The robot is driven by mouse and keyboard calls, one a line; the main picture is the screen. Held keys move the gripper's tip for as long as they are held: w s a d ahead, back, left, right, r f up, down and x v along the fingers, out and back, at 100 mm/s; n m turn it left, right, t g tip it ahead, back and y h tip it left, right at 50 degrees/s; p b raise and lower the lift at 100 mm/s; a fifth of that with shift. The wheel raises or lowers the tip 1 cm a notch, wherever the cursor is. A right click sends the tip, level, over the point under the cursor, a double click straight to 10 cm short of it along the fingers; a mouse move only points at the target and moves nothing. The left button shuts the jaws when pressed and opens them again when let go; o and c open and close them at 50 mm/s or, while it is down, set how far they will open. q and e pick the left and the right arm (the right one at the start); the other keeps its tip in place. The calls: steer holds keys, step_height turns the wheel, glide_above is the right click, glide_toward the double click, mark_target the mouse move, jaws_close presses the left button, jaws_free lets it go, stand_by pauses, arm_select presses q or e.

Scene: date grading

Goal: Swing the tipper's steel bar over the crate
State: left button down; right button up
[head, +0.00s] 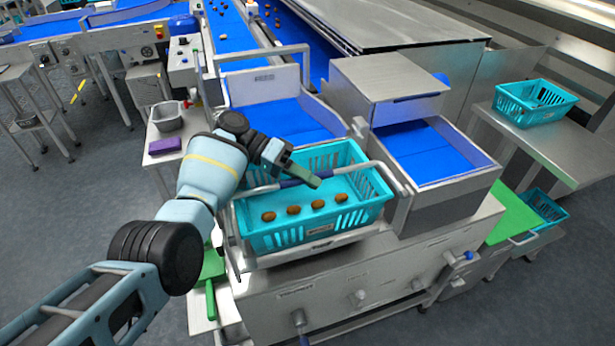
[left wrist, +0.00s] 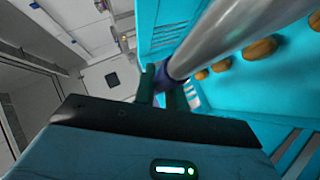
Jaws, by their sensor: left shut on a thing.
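The tipper's steel bar (head: 262,189) crosses above the turquoise crate (head: 270,241), with a dark blue grip sleeve (head: 290,184) near its middle. My left gripper (head: 302,177) is shut on the bar at this sleeve, over the crate's opening. In the left wrist view, the bar (left wrist: 225,38) runs from between the two fingers (left wrist: 162,88) to the upper right, above the crate (left wrist: 225,100). Several brown dates (head: 293,210) lie in the crate near its front wall. The fingers hide part of the sleeve. My right gripper is not in view.
A blue-lined chute (head: 290,118) lies behind the crate, and another blue-lined bin (head: 430,155) stands to its right. A side table at left holds a grey tub (head: 167,116) and a purple block (head: 165,146). Another turquoise crate (head: 533,102) sits on the right bench.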

arm_select(q)
steer(key=c, duration=1.5)
jaws_free()
steer(key=shift+o, duration=0.2)
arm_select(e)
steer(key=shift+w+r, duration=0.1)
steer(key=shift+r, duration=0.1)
arm_select(q)
steer(key=shift+a, duration=0.1)
